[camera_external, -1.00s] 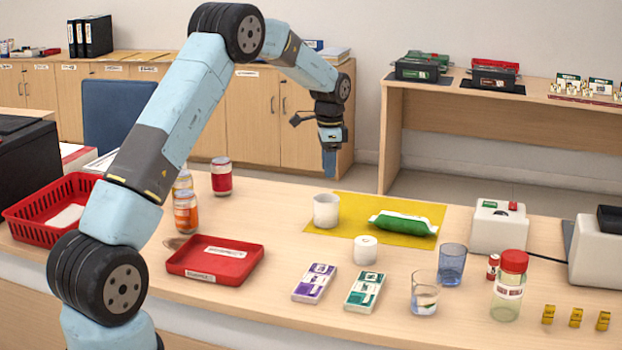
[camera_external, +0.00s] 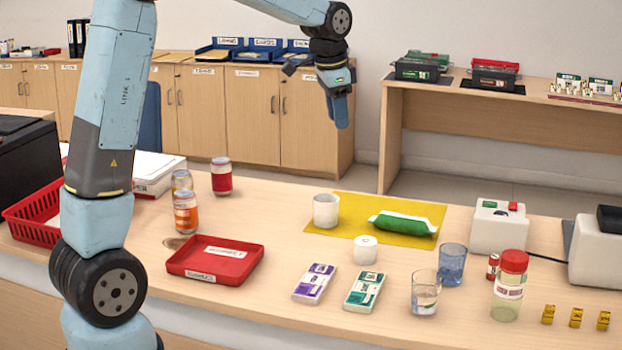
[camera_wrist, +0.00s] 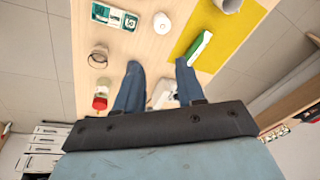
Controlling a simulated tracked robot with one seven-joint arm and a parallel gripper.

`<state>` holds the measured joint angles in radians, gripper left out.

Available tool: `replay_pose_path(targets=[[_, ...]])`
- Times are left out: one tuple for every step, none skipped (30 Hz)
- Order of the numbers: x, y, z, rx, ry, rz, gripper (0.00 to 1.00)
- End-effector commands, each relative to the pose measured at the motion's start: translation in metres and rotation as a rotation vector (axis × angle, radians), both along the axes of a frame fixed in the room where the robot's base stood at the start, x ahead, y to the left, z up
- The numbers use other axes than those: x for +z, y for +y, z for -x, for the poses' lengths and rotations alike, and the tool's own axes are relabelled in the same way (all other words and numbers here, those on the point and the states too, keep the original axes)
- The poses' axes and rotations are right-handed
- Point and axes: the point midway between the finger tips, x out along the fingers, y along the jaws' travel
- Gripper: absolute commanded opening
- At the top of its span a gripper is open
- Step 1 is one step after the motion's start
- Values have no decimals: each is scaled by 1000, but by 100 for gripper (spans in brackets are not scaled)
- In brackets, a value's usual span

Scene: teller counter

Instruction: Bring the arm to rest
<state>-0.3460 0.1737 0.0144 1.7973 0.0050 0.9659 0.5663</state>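My gripper (camera_external: 340,115) hangs in the air above and behind the far side of the counter (camera_external: 290,215), with its blue fingers pointing down. In the wrist view my gripper (camera_wrist: 158,72) has its two blue fingers spread apart with nothing held between them. My arm stands up from the left side of the external view and bends over at the top, partly out of frame. The gripper touches nothing in view.
Below lie a yellow mat (camera_external: 345,208) with a white cup (camera_external: 326,211) and a green-and-white packet (camera_external: 403,224). A red tray (camera_external: 208,273), cans (camera_external: 221,177), glasses (camera_external: 452,265) and a red-lidded jar (camera_external: 507,290) stand on the counter. The air around the gripper is clear.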

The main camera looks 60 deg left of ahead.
Motion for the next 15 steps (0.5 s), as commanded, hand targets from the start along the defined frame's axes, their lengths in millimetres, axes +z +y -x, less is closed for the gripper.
replay_pose_path(targets=[[10, -14, 11, 4, -14, 0, 39], [15, -21, 17, 7, -22, 0, 39], [21, -30, 26, 14, -32, 2, 39], [25, -37, 32, 18, -38, 3, 39], [29, -44, 39, 22, -46, 5, 39], [33, -53, 48, 28, -55, 7, 39], [37, -60, 55, 32, -63, 8, 39], [40, -66, 62, 37, -70, 9, 39], [44, -74, 72, 42, -80, 12, 39], [47, -80, 79, 48, -87, 14, 39], [50, -87, 86, 50, -95, 16, 39], [53, -95, 96, 56, -104, 19, 39], [55, -100, 104, 60, -112, 22, 39], [57, -106, 111, 65, -120, 25, 39], [59, -113, 122, 69, -129, 27, 39]])
